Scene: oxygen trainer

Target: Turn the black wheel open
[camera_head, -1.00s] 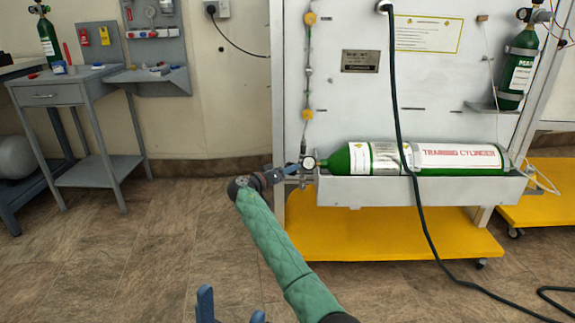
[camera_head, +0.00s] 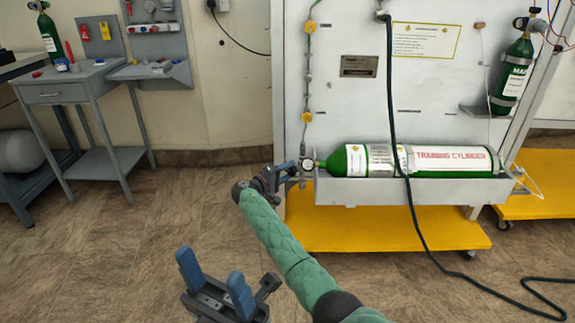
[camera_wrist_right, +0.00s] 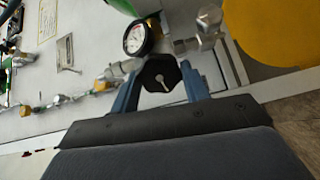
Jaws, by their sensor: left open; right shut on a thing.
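The black wheel (camera_wrist_right: 160,75) is a dark lobed knob with a pale slot, seen in the right wrist view beside a round gauge (camera_wrist_right: 138,37). My right gripper (camera_wrist_right: 165,88) has its blue fingers on either side of the wheel and is shut on it. In the head view my right gripper (camera_head: 288,174) is at the valve end of the green training cylinder (camera_head: 440,160), covering the wheel there. The gauge shows just beside it. My left gripper (camera_head: 214,281) is open and empty, low in the head view, over the floor and well away from the wheel.
The cylinder lies in a grey trough (camera_head: 400,190) on a white panel (camera_head: 420,95) above a yellow base (camera_head: 380,228). A black hose (camera_head: 400,150) hangs in front of it. A grey side table (camera_head: 95,92) stands left. Floor between is clear.

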